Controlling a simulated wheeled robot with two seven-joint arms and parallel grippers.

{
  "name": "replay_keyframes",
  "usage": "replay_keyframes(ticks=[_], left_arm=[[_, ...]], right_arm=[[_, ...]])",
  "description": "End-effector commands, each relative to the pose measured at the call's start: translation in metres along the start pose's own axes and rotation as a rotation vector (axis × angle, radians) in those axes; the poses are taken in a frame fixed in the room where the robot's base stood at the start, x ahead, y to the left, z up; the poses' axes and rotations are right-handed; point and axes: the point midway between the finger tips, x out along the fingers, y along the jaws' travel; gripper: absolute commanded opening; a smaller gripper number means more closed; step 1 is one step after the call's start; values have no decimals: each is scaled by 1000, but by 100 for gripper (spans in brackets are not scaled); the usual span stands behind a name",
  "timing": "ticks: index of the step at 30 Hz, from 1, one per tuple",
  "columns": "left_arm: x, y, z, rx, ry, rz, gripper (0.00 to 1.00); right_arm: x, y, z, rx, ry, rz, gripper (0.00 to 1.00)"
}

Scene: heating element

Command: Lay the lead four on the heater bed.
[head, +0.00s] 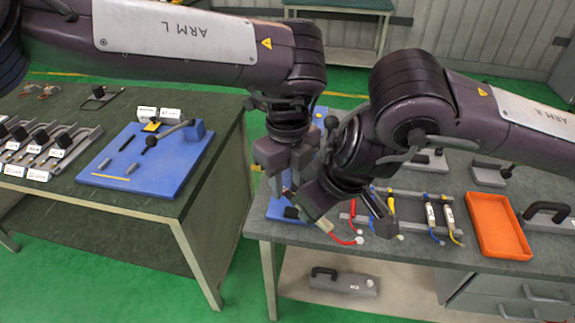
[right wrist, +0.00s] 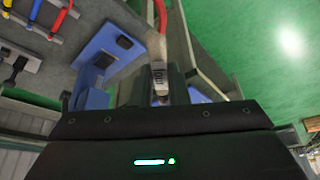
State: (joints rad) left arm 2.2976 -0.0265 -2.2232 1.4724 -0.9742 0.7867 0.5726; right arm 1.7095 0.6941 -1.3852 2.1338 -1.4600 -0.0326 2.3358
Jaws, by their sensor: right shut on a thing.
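A rack of leads with red, yellow and blue cables (head: 432,215) lies right of my right gripper. An orange tray (head: 499,226) stands further right. A second bench at left holds a blue board (head: 185,165) with tools. Green floor (head: 232,255) separates the benches.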

Motion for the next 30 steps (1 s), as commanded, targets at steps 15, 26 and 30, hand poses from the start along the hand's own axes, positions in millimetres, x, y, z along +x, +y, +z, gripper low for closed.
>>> replay_keyframes(ticks=[15, 26, 30], left_arm=[[2, 0, 0, 2, 0, -1, 8], [1, -1, -1, 3, 1, -4, 0], [1, -1, 0, 2, 1, -2, 0]], right_arm=[[0, 0, 0, -1, 1, -1, 0], [0, -2, 0, -3, 2, -4, 41], [0, -1, 0, -2, 1, -3, 41]])
